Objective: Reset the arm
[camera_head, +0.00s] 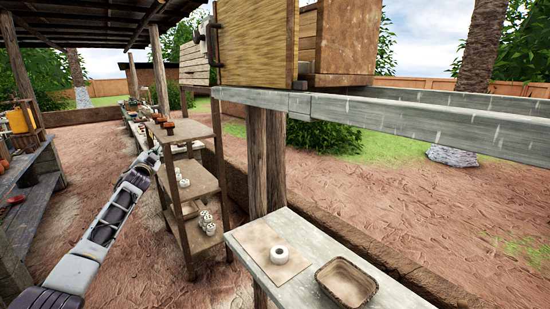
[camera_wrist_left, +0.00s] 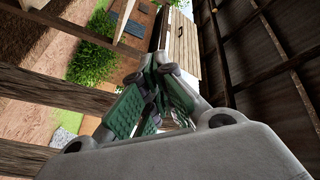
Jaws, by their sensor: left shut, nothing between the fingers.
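My left arm comes in from the lower left of the head view and reaches up and forward. My left gripper (camera_head: 150,158) is in the air just left of the wooden shelf rack, with nothing held. In the left wrist view, the fingers of my left gripper (camera_wrist_left: 158,100) with green pads are together and empty. My right gripper does not show in either view.
A wooden shelf rack (camera_head: 177,193) with small white pots (camera_head: 207,222) stands beside the gripper. A grey table (camera_head: 290,290) at the lower right bears a mat (camera_head: 262,243), a white ring-shaped piece (camera_head: 279,255) and a brown tray (camera_head: 347,283). A long bench (camera_head: 36,190) is at left.

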